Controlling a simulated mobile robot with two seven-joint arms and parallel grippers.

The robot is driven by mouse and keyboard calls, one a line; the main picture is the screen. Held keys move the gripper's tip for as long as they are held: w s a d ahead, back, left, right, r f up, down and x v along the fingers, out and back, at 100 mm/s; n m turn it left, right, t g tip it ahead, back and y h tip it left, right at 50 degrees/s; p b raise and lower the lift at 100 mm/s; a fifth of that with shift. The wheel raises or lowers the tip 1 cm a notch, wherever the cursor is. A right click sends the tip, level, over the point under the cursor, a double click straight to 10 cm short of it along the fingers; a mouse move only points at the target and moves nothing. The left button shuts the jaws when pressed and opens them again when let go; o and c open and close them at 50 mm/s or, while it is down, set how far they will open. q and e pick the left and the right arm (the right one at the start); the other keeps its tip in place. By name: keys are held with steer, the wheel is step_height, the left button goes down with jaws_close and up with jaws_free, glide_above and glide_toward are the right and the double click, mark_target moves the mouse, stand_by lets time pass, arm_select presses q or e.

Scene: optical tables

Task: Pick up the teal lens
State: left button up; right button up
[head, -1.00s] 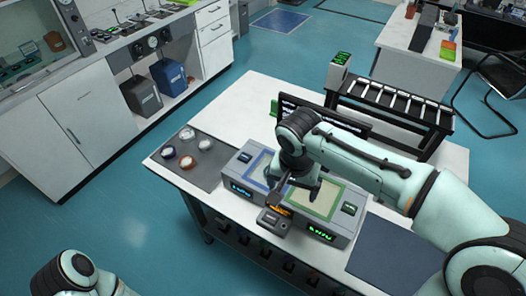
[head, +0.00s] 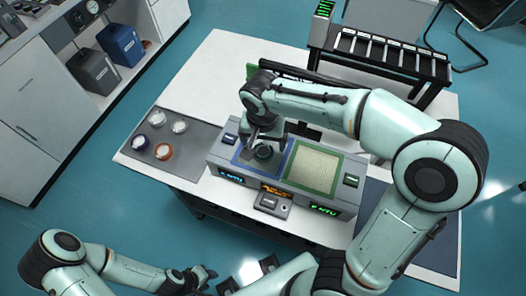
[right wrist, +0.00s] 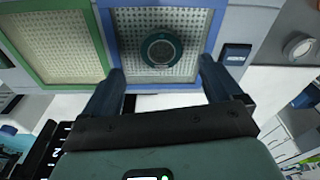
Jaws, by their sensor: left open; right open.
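The teal lens (right wrist: 161,48) is a round disc with a dark teal rim. It lies on the blue-framed perforated pad (right wrist: 205,18) of the grey instrument. In the head view the lens (head: 264,153) shows just below my right gripper (head: 266,138), partly covered by it. In the right wrist view my right gripper (right wrist: 162,72) is open, its two fingers apart on either side of the lens's line, with nothing between them. My left gripper (head: 203,280) is open and empty at the bottom, away from the table.
The green-framed pad (head: 315,168) beside the blue one is empty. A black rack (head: 385,52) stands at the back right.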

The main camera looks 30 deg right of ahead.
mark_target(263, 151)
steer(key=f, duration=0.5)
steer(key=shift+w+d+f, duration=0.1)
steer(key=shift+w+f, duration=0.2)
steer(key=c, duration=1.2)
steer(key=shift+c, duration=0.2)
steer(key=shift+r, duration=0.2)
